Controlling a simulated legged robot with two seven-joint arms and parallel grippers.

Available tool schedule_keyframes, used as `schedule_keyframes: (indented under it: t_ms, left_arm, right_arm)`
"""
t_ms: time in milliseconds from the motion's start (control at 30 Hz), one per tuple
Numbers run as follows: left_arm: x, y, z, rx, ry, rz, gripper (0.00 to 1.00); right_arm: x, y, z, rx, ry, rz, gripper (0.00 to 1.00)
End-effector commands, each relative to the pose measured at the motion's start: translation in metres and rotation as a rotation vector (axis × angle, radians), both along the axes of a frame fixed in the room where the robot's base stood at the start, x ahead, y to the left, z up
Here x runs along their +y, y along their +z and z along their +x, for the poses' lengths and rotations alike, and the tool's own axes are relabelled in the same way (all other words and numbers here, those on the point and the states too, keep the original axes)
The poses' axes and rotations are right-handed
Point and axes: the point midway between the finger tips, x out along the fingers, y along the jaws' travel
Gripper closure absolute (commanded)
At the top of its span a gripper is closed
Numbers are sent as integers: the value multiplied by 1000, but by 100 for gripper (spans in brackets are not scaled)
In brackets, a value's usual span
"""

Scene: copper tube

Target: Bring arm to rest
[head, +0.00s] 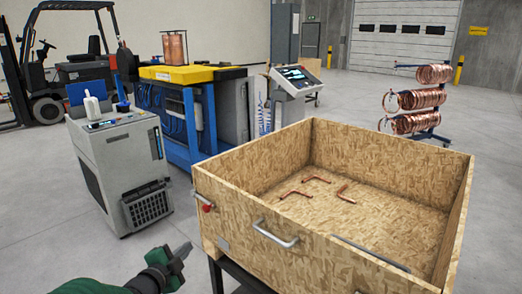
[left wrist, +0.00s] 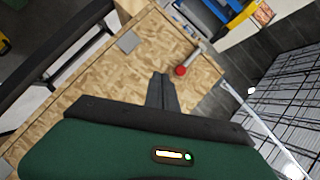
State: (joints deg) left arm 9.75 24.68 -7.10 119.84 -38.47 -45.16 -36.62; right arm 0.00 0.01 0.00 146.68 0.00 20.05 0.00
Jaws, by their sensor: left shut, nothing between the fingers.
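My left gripper (head: 181,256) is at the lower left in the head view, outside the wooden crate and left of its front corner. It is shut and empty. In the left wrist view its closed fingers (left wrist: 161,84) show in front of a chipboard wall of the crate (left wrist: 110,72). Several bent copper tubes (head: 307,189) lie on the floor of the crate (head: 400,228) in the head view. My right gripper is not in view.
The crate has metal handles (head: 275,234) and a red knob (head: 208,208), which also shows near my fingers in the left wrist view (left wrist: 181,71). A grey machine (head: 120,165) stands to the left. Copper coils (head: 415,100) hang on a rack behind. Open floor lies between.

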Motion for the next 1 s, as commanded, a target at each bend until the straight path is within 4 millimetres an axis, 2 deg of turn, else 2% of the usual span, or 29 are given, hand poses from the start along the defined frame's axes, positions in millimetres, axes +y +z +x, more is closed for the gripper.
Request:
schedule_keyframes:
  t_ms: [67,100,200,333,533,600,800,900,1000]
  left_arm:
    - [-2,-29,-39,216,196,-174,100]
    - [-4,-48,-66,335,304,-264,100]
    - [-14,-84,-131,565,517,-432,100]
    - [-32,-113,-202,780,716,-565,100]
    - [-62,-134,-298,1040,963,-693,100]
    - [-62,-96,-298,1041,969,-696,100]
    - [-61,-31,-297,1039,966,-693,100]
    - [-60,-3,-296,1039,965,-693,100]
    - [-60,12,-296,1038,964,-692,100]
  right_arm:
    - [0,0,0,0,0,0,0]
    - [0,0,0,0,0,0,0]
    - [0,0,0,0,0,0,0]
    - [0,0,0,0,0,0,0]
    - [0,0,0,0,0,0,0]
    - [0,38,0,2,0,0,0]
    - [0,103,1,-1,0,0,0]
    - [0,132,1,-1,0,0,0]
    - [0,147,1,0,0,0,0]
